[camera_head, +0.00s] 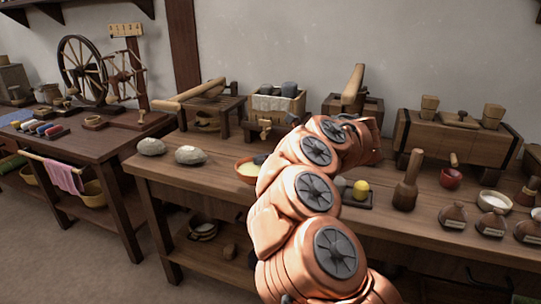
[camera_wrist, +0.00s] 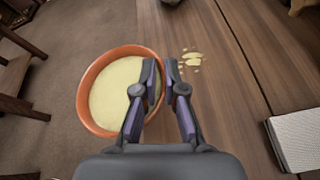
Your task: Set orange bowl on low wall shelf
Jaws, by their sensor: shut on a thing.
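The orange bowl (camera_head: 247,171) holds a pale cream content and shows just left of my arm, over the front part of the long bench. It also shows in the wrist view (camera_wrist: 92,122). My gripper (camera_wrist: 162,74) is shut on the bowl's right rim, one finger inside and one outside. I cannot tell whether the bowl touches the bench or hangs slightly above it. In the head view my arm hides most of the gripper. A dark wall shelf (camera_head: 82,2) shows only its underside and brackets at the top left; I cannot tell if it is the low one.
Pale flakes (camera_wrist: 192,59) lie on the bench beside the bowl. Two grey stones (camera_head: 190,155) sit at the bench's left end. A spinning wheel (camera_head: 83,70) stands on the left table.

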